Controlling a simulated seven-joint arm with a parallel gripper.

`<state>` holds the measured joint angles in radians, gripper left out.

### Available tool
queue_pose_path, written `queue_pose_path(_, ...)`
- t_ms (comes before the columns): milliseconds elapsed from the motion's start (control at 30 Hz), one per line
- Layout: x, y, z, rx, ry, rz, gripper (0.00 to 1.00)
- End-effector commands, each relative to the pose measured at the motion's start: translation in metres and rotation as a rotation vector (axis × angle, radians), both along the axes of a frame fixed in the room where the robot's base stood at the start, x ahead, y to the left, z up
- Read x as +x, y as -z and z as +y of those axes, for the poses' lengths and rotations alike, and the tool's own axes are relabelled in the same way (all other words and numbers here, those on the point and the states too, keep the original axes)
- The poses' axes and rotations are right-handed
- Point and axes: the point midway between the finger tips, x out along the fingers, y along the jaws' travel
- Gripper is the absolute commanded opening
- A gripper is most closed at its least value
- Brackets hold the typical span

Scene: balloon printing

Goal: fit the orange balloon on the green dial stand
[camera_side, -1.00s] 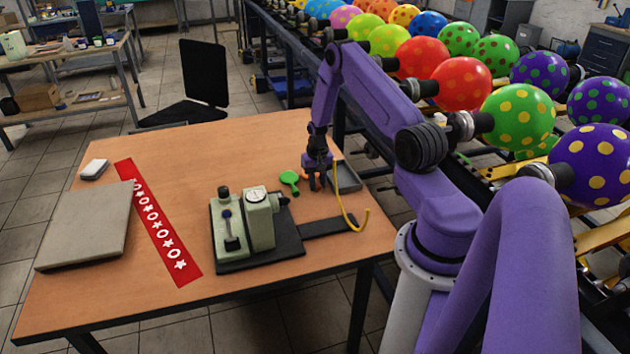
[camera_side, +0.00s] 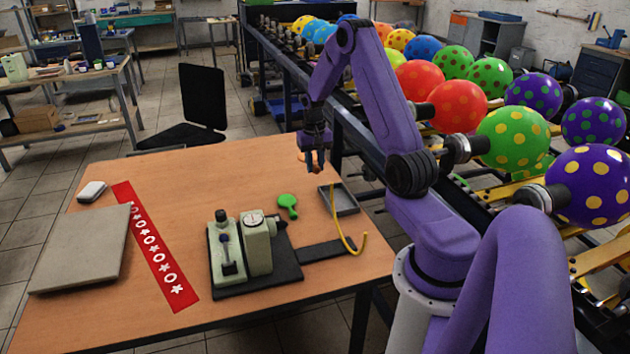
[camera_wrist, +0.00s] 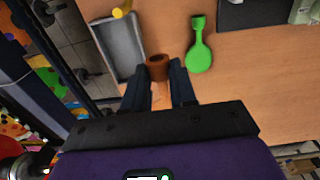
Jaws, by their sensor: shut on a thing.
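My gripper (camera_side: 316,172) is shut on the orange balloon (camera_wrist: 158,68), whose open, rolled neck shows as a brown-orange ring between the fingertips in the wrist view. In the side view only a small orange bit shows at the fingertips. The gripper hangs above the table, behind the tray. The pale green dial stand (camera_side: 257,246), with a round white dial on top and a dark nozzle on its right, stands on a black base in front of and left of the gripper, well apart from it.
A flat green balloon (camera_side: 288,203) lies on the table between stand and tray. A red strip (camera_side: 152,242) and grey slab (camera_side: 80,248) are left. The conveyor (camera_side: 345,130) stands beyond the table.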

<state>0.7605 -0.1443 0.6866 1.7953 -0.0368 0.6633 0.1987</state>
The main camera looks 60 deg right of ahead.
Motion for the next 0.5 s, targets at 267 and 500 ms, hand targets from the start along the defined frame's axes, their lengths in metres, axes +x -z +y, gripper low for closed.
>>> queue_pose_path(267, 0.001, -0.094, 0.000, -0.029, 0.000, 0.018, 0.09)
queue_pose_path(500, -0.004, -0.111, 0.020, -0.039, 0.151, 0.048, 0.09)
